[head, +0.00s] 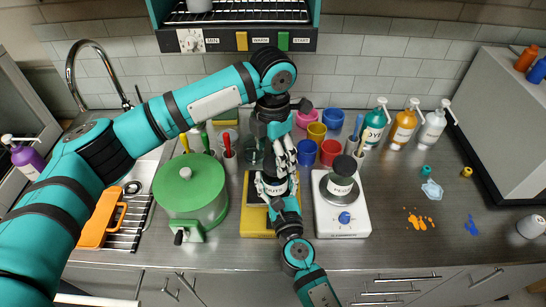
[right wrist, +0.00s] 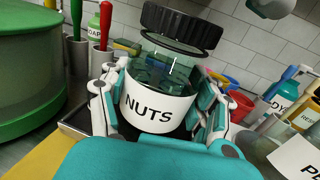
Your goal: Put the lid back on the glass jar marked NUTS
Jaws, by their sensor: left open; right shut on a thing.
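The glass jar marked NUTS (right wrist: 155,95) stands in the middle of the right wrist view, with a white label and a teal tint. My right gripper (right wrist: 160,112) is shut on it, with fingers on both sides. The black ribbed lid (right wrist: 183,28) is at the jar's mouth, a little tilted; I cannot tell whether it touches the rim. In the head view the jar's label (head: 272,187) shows between my arms, and the lid is mostly hidden. My left gripper (head: 281,155) is open, above the jar from the back. My right gripper (head: 283,203) reaches in from the front.
A green pot (head: 190,190) stands to the left. Coloured cups (head: 330,152) and pump bottles (head: 403,125) are behind.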

